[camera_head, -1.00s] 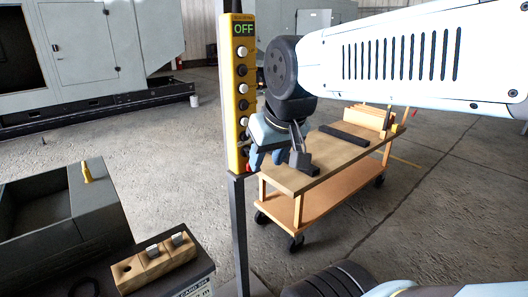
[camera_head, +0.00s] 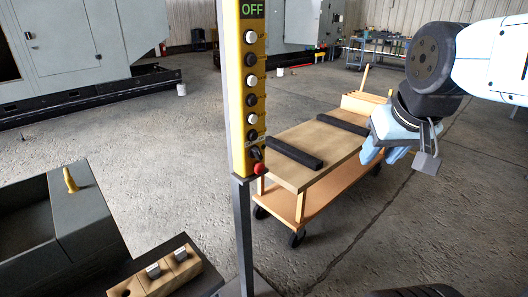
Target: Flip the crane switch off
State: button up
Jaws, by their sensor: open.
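The crane control is a tall yellow pendant box (camera_head: 236,110) on a dark post, left of centre in the head view. Its display (camera_head: 252,9) at the top reads OFF in green. Several black and white buttons run down its front. A small dark switch (camera_head: 257,153) sits near the bottom, just above a red knob (camera_head: 259,169). I cannot tell the exact position of the switch's lever. My gripper (camera_head: 386,157) is well to the right of the pendant, pointing down, empty and apart from it.
A wooden cart (camera_head: 307,171) on wheels, with dark bars on top, stands behind and right of the pendant. A wooden block (camera_head: 157,271) with metal pieces lies at front left, beside a grey open box (camera_head: 84,206). Concrete floor is clear at right.

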aim_at(254, 152)
jog(key=u, duration=0.15)
jog(key=k, duration=1.25)
jog(key=u, duration=1.1)
jog(key=i, duration=1)
jog(key=z, duration=0.05)
